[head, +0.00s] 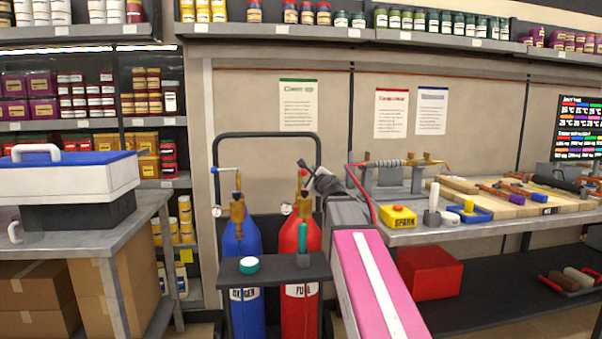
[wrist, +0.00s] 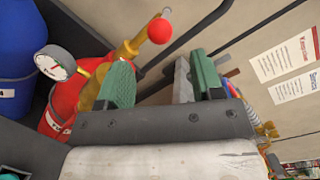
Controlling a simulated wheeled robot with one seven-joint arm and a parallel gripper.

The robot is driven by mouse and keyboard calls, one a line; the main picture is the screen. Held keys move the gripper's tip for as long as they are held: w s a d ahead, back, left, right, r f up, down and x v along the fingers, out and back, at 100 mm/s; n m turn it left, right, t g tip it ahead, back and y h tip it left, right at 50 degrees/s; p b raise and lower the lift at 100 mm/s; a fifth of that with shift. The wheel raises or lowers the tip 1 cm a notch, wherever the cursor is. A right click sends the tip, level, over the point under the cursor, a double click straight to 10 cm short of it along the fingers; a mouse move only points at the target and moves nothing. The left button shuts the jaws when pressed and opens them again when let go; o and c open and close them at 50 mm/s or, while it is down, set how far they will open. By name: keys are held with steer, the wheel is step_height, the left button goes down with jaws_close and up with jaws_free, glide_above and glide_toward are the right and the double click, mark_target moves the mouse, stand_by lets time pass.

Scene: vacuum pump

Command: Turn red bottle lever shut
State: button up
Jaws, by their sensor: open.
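The red bottle (head: 301,268), labelled FUEL, stands in a dark cart beside the blue bottle. Its brass valve (head: 303,203) carries a lever with a red knob (head: 303,172). In the wrist view the red knob (wrist: 159,31) stands ahead of my gripper (wrist: 164,80), beyond the left fingertip, with the brass valve (wrist: 130,47) partly behind that finger. My gripper (head: 314,170) is open, with green pads and nothing seen between them. In the head view it is just right of the knob; contact cannot be told. The red bottle (wrist: 65,110) is partly hidden in the wrist view.
The blue bottle (head: 242,265) with its blue-tipped lever (head: 214,170) stands to the left. A pressure gauge (wrist: 54,63) and the cart's dark frame (head: 265,136) are close by. A workbench (head: 420,236) with tools stands right; a grey table (head: 75,245) stands left.

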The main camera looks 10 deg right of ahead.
mark_target(303, 171)
steer(key=w, duration=0.3)
steer(key=w+a, duration=0.1)
steer(key=w, duration=0.2)
steer(key=w+a, duration=0.1)
steer(key=w, duration=0.3)
jaws_close()
